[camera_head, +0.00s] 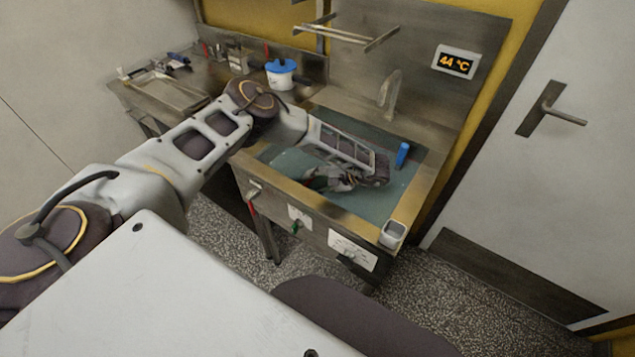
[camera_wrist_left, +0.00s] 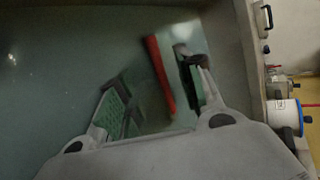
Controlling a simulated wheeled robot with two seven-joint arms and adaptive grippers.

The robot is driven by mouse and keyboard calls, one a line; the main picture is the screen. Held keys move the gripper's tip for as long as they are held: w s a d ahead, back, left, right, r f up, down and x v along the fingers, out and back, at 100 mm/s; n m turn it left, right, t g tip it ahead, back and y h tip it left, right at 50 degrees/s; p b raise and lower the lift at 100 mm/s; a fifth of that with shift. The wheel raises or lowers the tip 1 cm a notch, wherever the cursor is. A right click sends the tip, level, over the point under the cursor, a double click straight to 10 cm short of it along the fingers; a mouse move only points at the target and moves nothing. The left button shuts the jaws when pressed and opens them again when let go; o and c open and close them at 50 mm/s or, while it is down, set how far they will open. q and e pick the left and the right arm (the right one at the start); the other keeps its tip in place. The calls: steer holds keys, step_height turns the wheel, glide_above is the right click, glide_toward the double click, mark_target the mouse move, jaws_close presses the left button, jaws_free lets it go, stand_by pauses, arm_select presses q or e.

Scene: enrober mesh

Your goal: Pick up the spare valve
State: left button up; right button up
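In the head view the gripper hides this spot. I cannot tell whether the right finger touches the red piece. My right gripper is not in view.
A blue cylinder (camera_head: 402,154) stands on the mat (camera_head: 380,203) right of the gripper. A tap (camera_head: 390,93) rises behind. A blue-lidded pot (camera_head: 281,74) is at the back left. A small grey-white container (camera_head: 393,233) sits at the front right corner. Red and green handles line the front panel.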

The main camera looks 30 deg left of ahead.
arm_select(q)
steer(key=shift+x, duration=1.15)
steer(key=shift+c, duration=0.2)
jaws_close()
